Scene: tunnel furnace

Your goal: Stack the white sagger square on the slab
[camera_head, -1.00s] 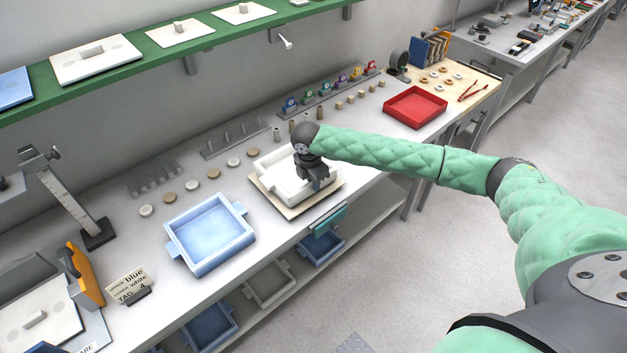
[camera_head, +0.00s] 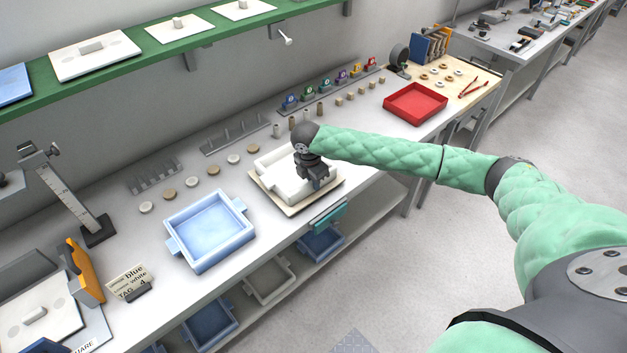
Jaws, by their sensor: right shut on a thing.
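The white sagger (camera_head: 275,165) is a square tray with raised walls on the workbench, in the middle of the head view. It sits on or just above the beige slab (camera_head: 289,209), roughly lined up with the slab's edges; I cannot tell whether they touch. My right gripper (camera_head: 318,184) reaches down over the sagger and is shut on its front right wall. The gripper and wrist hide part of the sagger's inside and right side. My left gripper is not in view.
A blue sagger (camera_head: 209,232) stands left of the slab. Several round discs (camera_head: 191,182) lie behind it. A red tray (camera_head: 415,104) is farther right. A green shelf (camera_head: 130,76) hangs above the bench. A tag card (camera_head: 129,281) stands at the front left.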

